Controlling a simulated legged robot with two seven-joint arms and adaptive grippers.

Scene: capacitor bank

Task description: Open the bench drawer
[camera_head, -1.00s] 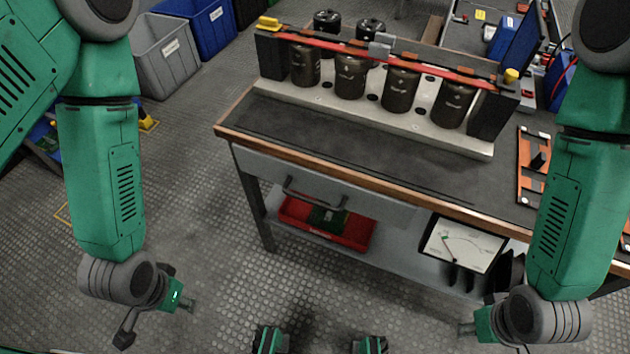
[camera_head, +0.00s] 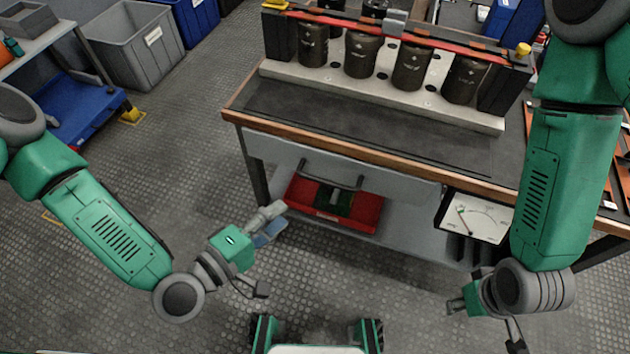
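The bench drawer (camera_head: 400,195) has a grey front under the wooden edge of the workbench (camera_head: 350,152) and looks closed. Its dark bar handle (camera_head: 333,184) hangs on the front, left of the bench's middle. My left gripper (camera_head: 276,222) is in front of and left of the handle, apart from it. Its two fingers point toward the bench and look spread, with nothing between them. My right gripper (camera_head: 455,306) is low at the right, in front of the bench and away from the handle. Its fingers are mostly hidden, so its opening is unclear.
A red bin (camera_head: 350,220) sits on the lower shelf below the handle, with a white meter (camera_head: 474,218) to its right. Dark capacitors (camera_head: 361,56) stand on the bench top. A grey tub (camera_head: 140,50) and a blue cart (camera_head: 80,115) are at left. Floor in front is clear.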

